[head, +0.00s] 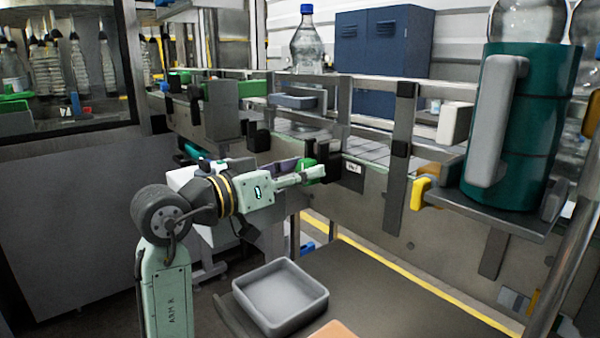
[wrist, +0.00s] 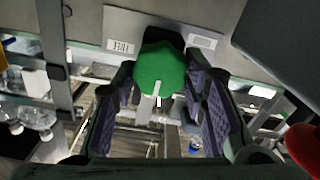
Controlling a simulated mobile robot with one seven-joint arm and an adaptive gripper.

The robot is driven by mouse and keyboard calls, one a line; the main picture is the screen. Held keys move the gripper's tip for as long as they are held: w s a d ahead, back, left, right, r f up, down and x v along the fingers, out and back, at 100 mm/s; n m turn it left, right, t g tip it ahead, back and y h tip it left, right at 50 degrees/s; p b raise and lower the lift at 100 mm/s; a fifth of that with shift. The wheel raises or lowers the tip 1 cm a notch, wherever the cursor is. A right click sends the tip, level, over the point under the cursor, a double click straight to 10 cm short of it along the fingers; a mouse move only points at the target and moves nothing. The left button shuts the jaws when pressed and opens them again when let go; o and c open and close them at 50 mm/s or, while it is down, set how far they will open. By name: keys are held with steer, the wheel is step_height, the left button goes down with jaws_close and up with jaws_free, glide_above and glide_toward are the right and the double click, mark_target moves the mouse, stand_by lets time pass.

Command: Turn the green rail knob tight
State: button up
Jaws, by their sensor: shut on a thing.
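The green rail knob (wrist: 160,70) is in the upper middle of the wrist view, in front of a grey metal plate with small labels. My gripper (wrist: 160,85) has its two dark padded fingers on either side of the knob, shut on it. In the head view the knob (head: 308,171) is a small green shape at the conveyor's side, partly hidden by my gripper (head: 312,174). A pale line on the knob's lower part points down in the wrist view.
A conveyor rail (head: 350,150) runs across the head view, with a clear bottle (head: 307,45) standing above it. A grey tray (head: 281,296) lies below on a dark surface. A red rounded thing (wrist: 303,148) shows at the wrist view's right.

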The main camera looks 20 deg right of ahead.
steer(key=shift+c, duration=0.9)
steer(key=m+b, duration=0.3)
steer(key=m, duration=0.1)
steer(key=shift+m, duration=0.3)
steer(key=o, duration=1.2)
steer(key=shift+c, duration=0.2)
steer(key=shift+s+a, duration=0.1)
steer(key=v, duration=1.1)
steer(key=shift+a, duration=0.4)
steer(key=shift+s+r, duration=0.1)
